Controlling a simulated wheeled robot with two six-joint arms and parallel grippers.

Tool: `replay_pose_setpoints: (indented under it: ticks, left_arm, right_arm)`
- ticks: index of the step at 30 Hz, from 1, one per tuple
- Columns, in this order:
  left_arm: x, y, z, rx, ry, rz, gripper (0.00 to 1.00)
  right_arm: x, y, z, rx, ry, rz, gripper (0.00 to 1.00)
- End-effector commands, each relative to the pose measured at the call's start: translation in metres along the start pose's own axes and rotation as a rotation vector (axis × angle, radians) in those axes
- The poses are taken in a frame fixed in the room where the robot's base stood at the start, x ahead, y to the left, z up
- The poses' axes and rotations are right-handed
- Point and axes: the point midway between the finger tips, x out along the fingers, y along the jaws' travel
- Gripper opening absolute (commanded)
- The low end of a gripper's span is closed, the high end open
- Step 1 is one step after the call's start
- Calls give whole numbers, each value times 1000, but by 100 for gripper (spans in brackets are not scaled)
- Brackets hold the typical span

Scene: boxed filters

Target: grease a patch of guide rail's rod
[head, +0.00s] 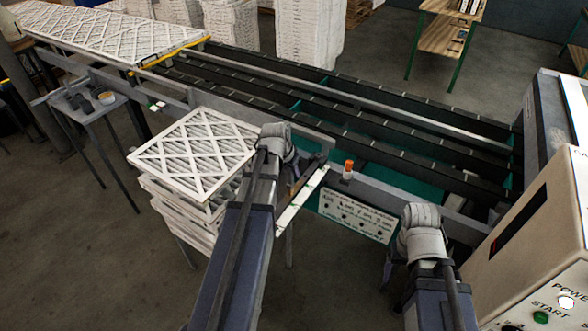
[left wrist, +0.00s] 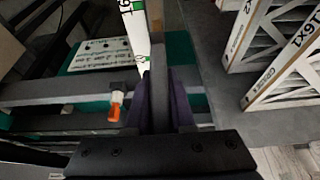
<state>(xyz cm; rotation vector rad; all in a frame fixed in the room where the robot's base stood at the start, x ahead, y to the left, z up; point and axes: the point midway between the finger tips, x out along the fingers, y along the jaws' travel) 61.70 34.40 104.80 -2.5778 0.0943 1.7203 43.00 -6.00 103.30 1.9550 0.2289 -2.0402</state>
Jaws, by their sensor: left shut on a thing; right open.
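A long grey guide rail (head: 400,192) runs along the near side of the dark conveyor. It also crosses the left wrist view (left wrist: 50,92). I cannot make out a greased patch on it. A small white thing with an orange top (head: 348,168) is at the rail; it shows in the left wrist view (left wrist: 115,108). My left gripper (left wrist: 160,105) is over the rail, shut on a narrow grey bar-like thing (left wrist: 157,75) whose kind I cannot tell. My right gripper (head: 391,268) is open, low in front of the rail, mostly hidden by its wrist.
A stack of white filters (head: 195,150) stands left of my left arm. A white strip with green marks (head: 301,200) lies close by it. A white sign panel (head: 357,215) hangs below the rail. A beige control cabinet (head: 540,230) is at the right. A side table (head: 82,112) holds dark cups.

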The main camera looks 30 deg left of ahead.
Motion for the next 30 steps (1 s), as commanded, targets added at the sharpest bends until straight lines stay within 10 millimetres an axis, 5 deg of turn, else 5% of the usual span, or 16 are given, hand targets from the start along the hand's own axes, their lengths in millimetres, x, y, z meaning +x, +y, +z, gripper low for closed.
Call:
replay_pose_setpoints:
  ticks: [17,30]
  left_arm:
    - [-14,0,37,-1,-1,-1,0]
    - [-15,0,34,1,0,0,0]
  right_arm:
    - [1,0,0,0,0,0,76]
    - [-1,0,0,0,0,0,76]
